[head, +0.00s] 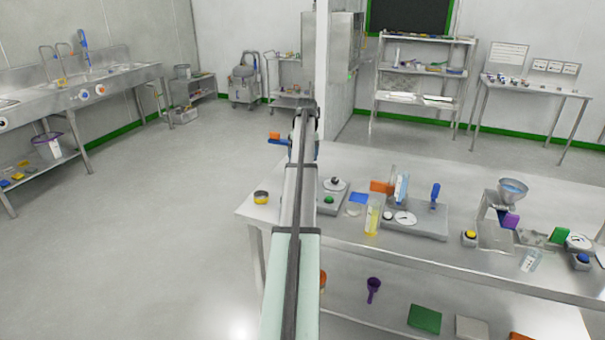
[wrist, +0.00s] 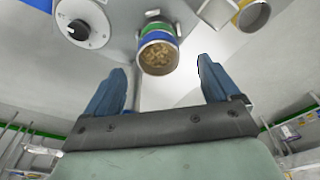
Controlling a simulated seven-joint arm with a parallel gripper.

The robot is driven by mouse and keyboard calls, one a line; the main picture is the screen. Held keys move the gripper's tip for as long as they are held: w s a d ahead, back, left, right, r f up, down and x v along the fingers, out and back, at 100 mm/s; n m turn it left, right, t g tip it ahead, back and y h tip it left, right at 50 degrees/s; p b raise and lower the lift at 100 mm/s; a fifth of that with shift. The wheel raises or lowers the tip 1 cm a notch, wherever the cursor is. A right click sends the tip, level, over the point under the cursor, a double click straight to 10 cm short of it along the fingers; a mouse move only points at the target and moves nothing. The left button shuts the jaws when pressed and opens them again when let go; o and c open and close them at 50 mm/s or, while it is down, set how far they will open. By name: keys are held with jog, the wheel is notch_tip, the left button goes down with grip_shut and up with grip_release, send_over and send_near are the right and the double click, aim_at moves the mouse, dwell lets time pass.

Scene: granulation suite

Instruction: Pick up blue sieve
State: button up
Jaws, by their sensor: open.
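In the wrist view, a round stack has a green band (wrist: 157,28) and a blue band (wrist: 158,39), with brown granular matter in its round end. The blue band is probably the blue sieve; I cannot tell for sure. My gripper (wrist: 161,67) is open and empty. Its two blue fingers point toward the stack, which shows between them and beyond their tips. I see no contact. In the head view my arm hides most of the gripper and I cannot make out the stack.
A steel table (head: 255,215) carries a round yellow-sided container (head: 261,198), a blue flat piece (head: 359,197), a balance-like device (head: 415,226) and a metal funnel (head: 512,190). Open floor lies left of the table.

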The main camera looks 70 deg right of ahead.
jog(key=f, duration=0.3)
jog(key=d+f, duration=0.1)
jog(key=f, duration=0.1)
jog(key=shift+w, duration=0.3)
jog(key=shift+r, duration=0.1)
jog(key=c, duration=1.2)
